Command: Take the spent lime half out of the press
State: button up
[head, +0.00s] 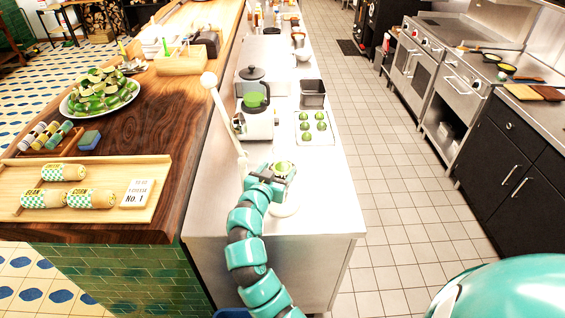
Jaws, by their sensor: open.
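The press stands near the front end of the steel counter. Its white lever (224,122) is raised, tilted up to the left with a round knob at the top. A pale round base (287,209) shows below my gripper. The green lime half (281,167) is at the head of the press, cut face not clear. My gripper (279,172) is open right at the lime half, and overlaps it and the press in this view. My gripper and wrist hide most of the press body and cup. I cannot tell whether the fingers touch the lime.
A wooden bar (172,112) with a plate of lime pieces (99,103) runs along the left. The counter's front right (330,205) is clear.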

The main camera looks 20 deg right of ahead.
aim_at(280, 169)
jog(key=p+x, duration=0.2)
jog(key=x, duration=0.1)
jog(key=shift+w+d+p, duration=0.25)
jog(key=shift+d+p, duration=0.05)
jog(key=shift+d, duration=0.1)
jog(key=shift+w+d+f, duration=0.1)
jog(key=shift+w+f, duration=0.05)
jog(key=shift+w, duration=0.05)
jog(key=c, duration=0.7)
